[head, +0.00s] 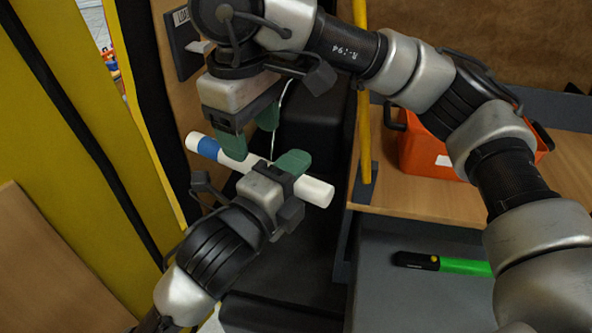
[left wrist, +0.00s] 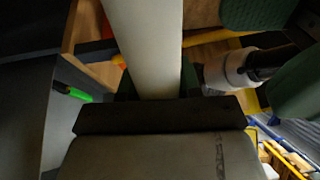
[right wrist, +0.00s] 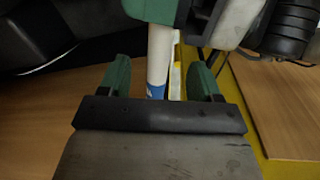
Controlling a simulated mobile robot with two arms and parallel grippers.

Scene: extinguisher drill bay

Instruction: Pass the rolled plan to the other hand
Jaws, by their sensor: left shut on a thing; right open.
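The rolled plan (head: 315,190) is a white tube with a blue band near its left end in the head view. My left gripper (head: 282,170) is shut on it right of the middle and holds it in the air, slanting down to the right. Its white surface fills the middle of the left wrist view (left wrist: 145,45). My right gripper (head: 248,132) is open and comes down from above near the blue band. In the right wrist view the plan (right wrist: 158,55) shows between its spread green fingers (right wrist: 160,82). I cannot tell whether either finger touches it.
An orange container (head: 425,150) stands on a wooden shelf (head: 410,195) at right, beside a yellow post (head: 364,120). A green and black tool (head: 460,266) lies on a grey surface below. A yellow panel (head: 60,150) is close at left.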

